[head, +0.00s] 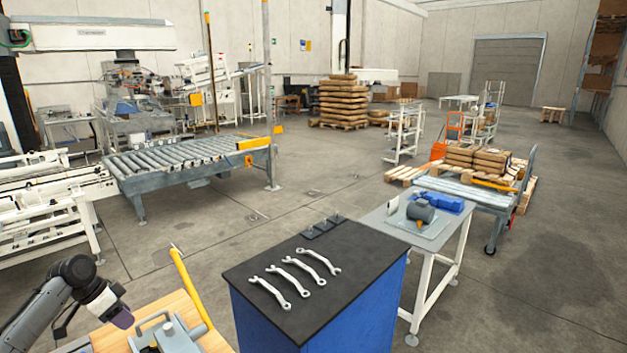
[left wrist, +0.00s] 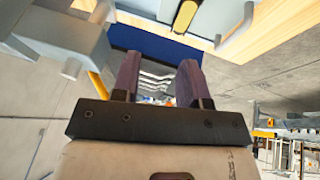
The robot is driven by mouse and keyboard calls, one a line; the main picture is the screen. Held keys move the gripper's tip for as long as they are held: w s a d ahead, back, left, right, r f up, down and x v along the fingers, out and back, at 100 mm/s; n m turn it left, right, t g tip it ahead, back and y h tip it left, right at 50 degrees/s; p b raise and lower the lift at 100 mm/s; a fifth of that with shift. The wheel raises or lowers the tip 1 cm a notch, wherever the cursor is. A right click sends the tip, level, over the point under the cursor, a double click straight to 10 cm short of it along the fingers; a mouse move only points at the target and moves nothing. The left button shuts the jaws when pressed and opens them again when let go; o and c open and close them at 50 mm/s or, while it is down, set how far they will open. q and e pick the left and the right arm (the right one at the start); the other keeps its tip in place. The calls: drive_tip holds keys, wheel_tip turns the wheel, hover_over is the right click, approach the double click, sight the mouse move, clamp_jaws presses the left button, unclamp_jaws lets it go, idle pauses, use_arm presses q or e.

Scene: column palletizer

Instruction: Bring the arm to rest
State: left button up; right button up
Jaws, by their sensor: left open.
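My left arm comes in from the lower left of the head view. Its left gripper (head: 121,317) has purple fingers and hangs over the edge of a wooden-topped surface (head: 185,302). In the left wrist view the two purple fingers of the left gripper (left wrist: 158,75) stand apart with nothing between them. The left gripper is open and empty. The right gripper is not in view.
A blue cabinet (head: 375,295) with a black top holds several wrenches (head: 285,280). A grey tool (head: 170,335) and a yellow bar (head: 187,285) are by the wooden surface. A small table (head: 378,216) stands right of the cabinet. Open floor (head: 240,220) lies behind.

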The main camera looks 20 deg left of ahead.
use_arm(q)
drive_tip(key=w+d+r+n+t+y, duration=0.25)
drive_tip(key=w+d+r+y, duration=0.3)
drive_tip(key=r+y, duration=0.35)
drive_tip(key=s+d+f+m+t+h, duration=0.1)
drive_tip(key=s+d+t, duration=0.15)
drive_tip(key=d, duration=0.85)
drive_tip(key=s+d+f+m+t, duration=0.1)
drive_tip(key=s+d+t, duration=0.15)
drive_tip(key=d, duration=0.75)
drive_tip(key=s+d+f+n+g+h, duration=0.15)
drive_tip(key=s+d+f, duration=0.35)
drive_tip(key=s+f, duration=0.5)
drive_tip(key=s+d+f+g+h, duration=0.1)
drive_tip(key=s+d+f+g, duration=0.3)
drive_tip(key=s+f, duration=0.55)
drive_tip(key=s+d+f+n+g+h, duration=0.1)
drive_tip(key=s+d+f+h, duration=0.1)
drive_tip(key=s+d+f, duration=0.75)
drive_tip(key=s+a+r+p, duration=0.2)
drive_tip(key=r+p, duration=1.4)
drive_tip(key=s+a+r+p, duration=0.2)
drive_tip(key=r+p, duration=1.3)
drive_tip(key=r, duration=0.2)
drive_tip(key=shift+r+g+p, duration=0.15)
drive_tip(key=shift+g+p, duration=0.15)
drive_tip(key=shift+p, duration=0.05)
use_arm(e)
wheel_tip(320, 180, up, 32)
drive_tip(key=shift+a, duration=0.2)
